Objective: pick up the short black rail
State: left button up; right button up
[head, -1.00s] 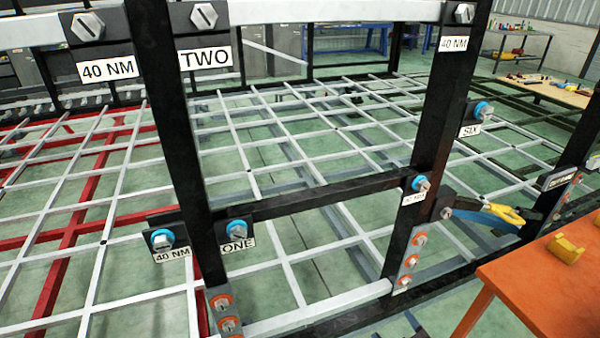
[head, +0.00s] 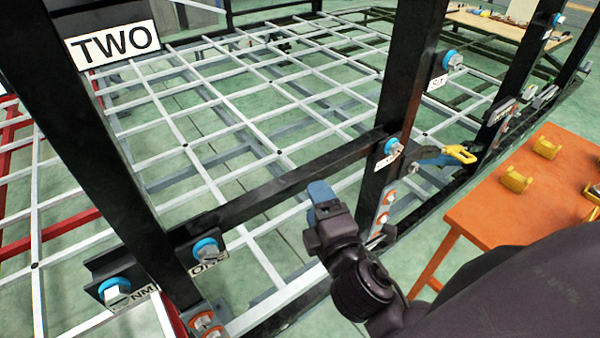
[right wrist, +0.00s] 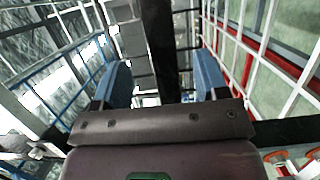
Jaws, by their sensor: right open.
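The short black rail (head: 285,183) spans two black uprights in the head view, sloping up from lower left to right, with a blue-ringed bolt near each end. My right gripper (head: 322,194) is in front of the rail's right half, its blue finger overlapping or just below the rail's lower edge. The right wrist view shows both blue fingers of this gripper (right wrist: 162,85) apart, with a dark bar running upward between them. I cannot tell if that bar is the rail or an upright, nor whether a finger touches it. My left gripper is out of view.
A left upright (head: 85,130) and a right upright (head: 400,95) flank the rail. A blue clamp with a yellow handle (head: 455,153) sits to the right. An orange table (head: 500,215) with yellow parts stands at the right. Grey lattice (head: 240,110) lies behind the rail.

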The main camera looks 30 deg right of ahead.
aim_at(302, 177)
jog(key=shift+w+d+p, duration=0.25)
jog(key=shift+w+p, duration=0.15)
jog(key=shift+w, duration=1.5)
jog(key=shift+w+d+p, duration=0.2)
jog(key=shift+w+p, duration=0.15)
jog(key=shift+w, duration=1.55)
grip_shut()
